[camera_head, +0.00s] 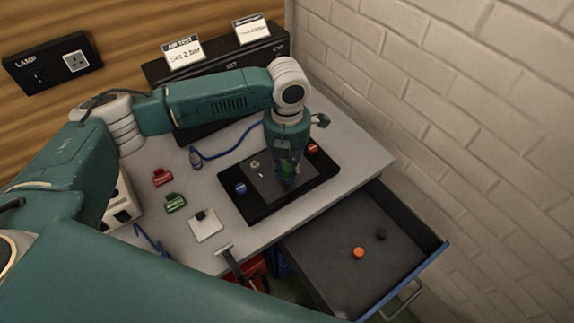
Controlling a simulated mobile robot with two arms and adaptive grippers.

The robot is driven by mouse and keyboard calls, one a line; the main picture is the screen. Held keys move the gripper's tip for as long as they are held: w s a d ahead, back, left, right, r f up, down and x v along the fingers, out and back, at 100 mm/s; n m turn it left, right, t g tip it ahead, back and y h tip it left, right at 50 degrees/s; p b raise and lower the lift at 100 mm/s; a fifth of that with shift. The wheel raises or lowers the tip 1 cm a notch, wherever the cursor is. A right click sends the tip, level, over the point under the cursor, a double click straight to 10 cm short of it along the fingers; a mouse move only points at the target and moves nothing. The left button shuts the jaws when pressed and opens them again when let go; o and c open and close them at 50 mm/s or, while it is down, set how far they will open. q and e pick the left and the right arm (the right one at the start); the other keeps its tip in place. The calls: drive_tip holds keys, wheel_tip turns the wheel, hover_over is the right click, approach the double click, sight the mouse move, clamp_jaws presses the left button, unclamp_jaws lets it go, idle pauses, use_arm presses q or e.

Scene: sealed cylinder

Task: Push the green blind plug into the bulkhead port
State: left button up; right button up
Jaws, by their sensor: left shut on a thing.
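My left gripper (289,177) points down over the black panel on the table and is shut on the green blind plug (288,169), of which only a small green part shows between the fingers. The grey block (264,182) on the black base (246,210) lies right under the gripper. The bulkhead port is hard to make out; the gripper and plug cover that part of the block. I cannot tell whether the plug touches the port. My right gripper is not in view.
An open drawer (335,245) at the lower right holds an orange piece (358,253) and a dark piece (382,234). Red (162,177) and green (175,203) clips and a white plate (205,224) lie on the table's left. A brick wall (480,110) bounds the right.

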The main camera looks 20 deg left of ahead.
use_arm(q)
drive_tip(key=o, duration=1.1)
drive_tip(key=shift+f, duration=0.1)
drive_tip(key=shift+o, duration=0.2)
wheel_tip(320, 180, up, 12)
